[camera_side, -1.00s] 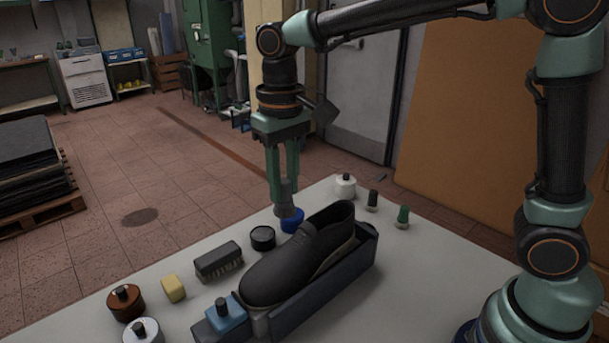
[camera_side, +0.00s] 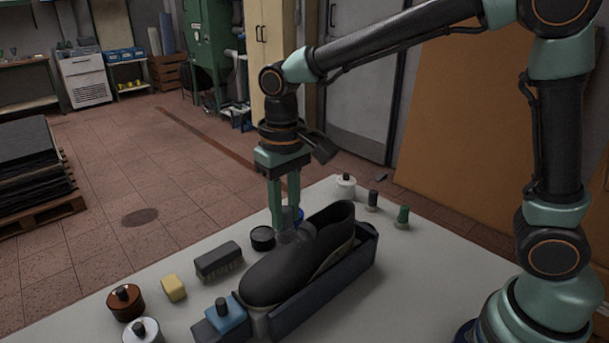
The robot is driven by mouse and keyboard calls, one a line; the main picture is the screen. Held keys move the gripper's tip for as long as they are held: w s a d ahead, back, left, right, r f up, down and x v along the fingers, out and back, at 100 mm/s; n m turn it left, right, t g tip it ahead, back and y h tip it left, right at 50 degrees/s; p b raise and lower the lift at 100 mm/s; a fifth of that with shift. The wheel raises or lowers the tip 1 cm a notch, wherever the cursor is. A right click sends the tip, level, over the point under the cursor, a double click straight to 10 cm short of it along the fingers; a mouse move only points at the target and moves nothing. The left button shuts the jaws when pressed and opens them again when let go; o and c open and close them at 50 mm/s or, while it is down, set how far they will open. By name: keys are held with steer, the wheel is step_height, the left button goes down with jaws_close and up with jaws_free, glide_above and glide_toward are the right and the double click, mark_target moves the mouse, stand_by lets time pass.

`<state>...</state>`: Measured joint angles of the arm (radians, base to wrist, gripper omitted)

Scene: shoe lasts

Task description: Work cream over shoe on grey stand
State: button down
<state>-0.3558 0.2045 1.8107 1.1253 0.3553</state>
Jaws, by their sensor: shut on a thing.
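A black slip-on shoe (camera_side: 275,275) with a pale sole edge sits on a dark grey stand (camera_side: 318,300), its toe toward the lower left. My gripper (camera_side: 285,222) is shut on a grey rounded applicator (camera_side: 290,234), pointing down at the shoe's far side, close to its opening. The applicator overlaps the shoe's upper in the picture; I cannot tell whether they touch. A blue item (camera_side: 299,213) is mostly hidden behind the gripper. A round black tin (camera_side: 262,238) stands just left of the applicator. No cream can be made out on the shoe.
A dark brush (camera_side: 218,262), a yellow block (camera_side: 174,288), a brown jar (camera_side: 125,303) and a silver-white jar (camera_side: 142,332) line the table's left side. A blue knobbed piece (camera_side: 226,315) is by the toe. A white jar (camera_side: 345,186) and small bottles (camera_side: 403,215) stand behind.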

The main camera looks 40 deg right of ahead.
steer(key=shift+f, duration=1.05)
stand_by(0.8)
